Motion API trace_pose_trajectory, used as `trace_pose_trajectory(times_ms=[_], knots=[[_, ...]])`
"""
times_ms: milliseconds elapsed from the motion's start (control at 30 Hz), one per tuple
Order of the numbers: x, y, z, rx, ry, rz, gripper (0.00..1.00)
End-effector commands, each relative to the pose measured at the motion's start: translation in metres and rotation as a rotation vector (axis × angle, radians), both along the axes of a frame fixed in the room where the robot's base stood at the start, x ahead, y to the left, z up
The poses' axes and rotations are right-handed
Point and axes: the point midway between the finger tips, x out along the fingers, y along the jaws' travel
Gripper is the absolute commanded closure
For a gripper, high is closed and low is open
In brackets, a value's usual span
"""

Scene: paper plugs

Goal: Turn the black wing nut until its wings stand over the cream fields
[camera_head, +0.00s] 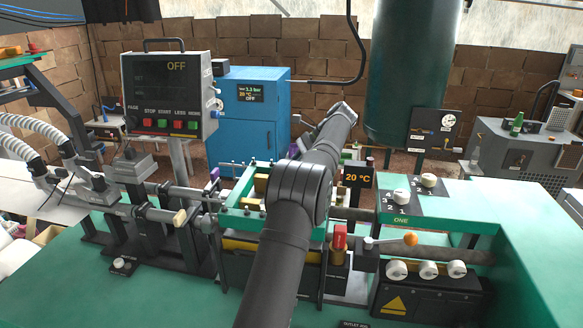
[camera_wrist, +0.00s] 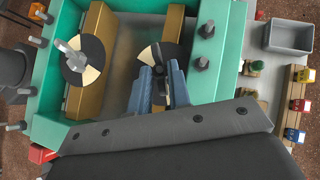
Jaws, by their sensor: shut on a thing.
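In the wrist view a disc with black and cream fields (camera_wrist: 147,56) lies on a brass-coloured block inside a green frame. The black wing nut (camera_wrist: 157,54) stands at this disc, small and partly covered by my fingers. My gripper (camera_wrist: 159,70), with blue-grey fingers, reaches in from below and is shut on the nut. A cream field shows left of the nut. The exact angle of its wings against the fields is hard to tell. In the head view my arm hides the nut and gripper.
A second black-and-cream disc (camera_wrist: 93,74) with a grey wing nut (camera_wrist: 71,52) sits on the left block. The green frame (camera_wrist: 122,5) carries upright bolts around both discs. A grey bin (camera_wrist: 290,37) stands at the right. The head view shows a control panel (camera_head: 166,92).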

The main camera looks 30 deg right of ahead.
Motion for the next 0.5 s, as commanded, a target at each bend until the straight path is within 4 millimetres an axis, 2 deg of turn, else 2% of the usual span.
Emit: trace_pose_trajectory(times_ms=[167, 200, 233, 500], knots=[[-0.0005, -0.0006, 0.0002, -0.001, 0.0, -0.001, 1.0], [-0.0005, -0.0006, 0.0002, -0.001, 0.0, -0.001, 0.77], [-0.0004, -0.0005, 0.0002, -0.001, 0.0, -0.001, 0.71], [-0.0002, -0.0002, 0.0001, -0.001, 0.0, -0.003, 0.71]])
